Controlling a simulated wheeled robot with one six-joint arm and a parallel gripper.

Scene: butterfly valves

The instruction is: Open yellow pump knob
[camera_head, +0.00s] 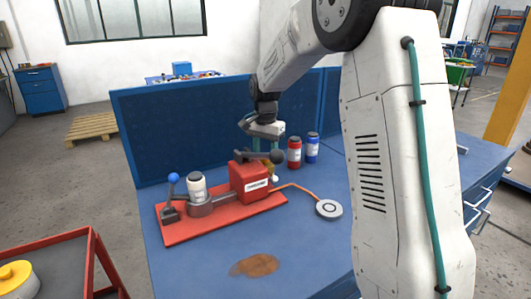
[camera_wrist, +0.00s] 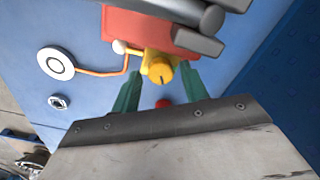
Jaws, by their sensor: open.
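The yellow pump knob (camera_wrist: 161,71) sits on the side of the red pump block (camera_wrist: 125,22) in the wrist view, with a dark slot line on its face. My gripper (camera_wrist: 160,80) is open, with one green finger to the left of the knob and one to the right. The knob lies between the fingertips in the picture; I cannot tell whether they touch it. In the head view the red pump block (camera_head: 248,182) stands on a red base plate (camera_head: 228,220), and my gripper (camera_head: 262,150) is behind it, partly hidden. The knob is not clear there.
An orange hose (camera_head: 293,187) runs from the pump to a round grey disc (camera_head: 329,209) on the blue bench. A blue-knobbed lever (camera_head: 172,190) and white canister (camera_head: 197,187) stand left. Red (camera_head: 294,154) and blue (camera_head: 312,149) bottles stand behind, near the blue back panel (camera_head: 190,125).

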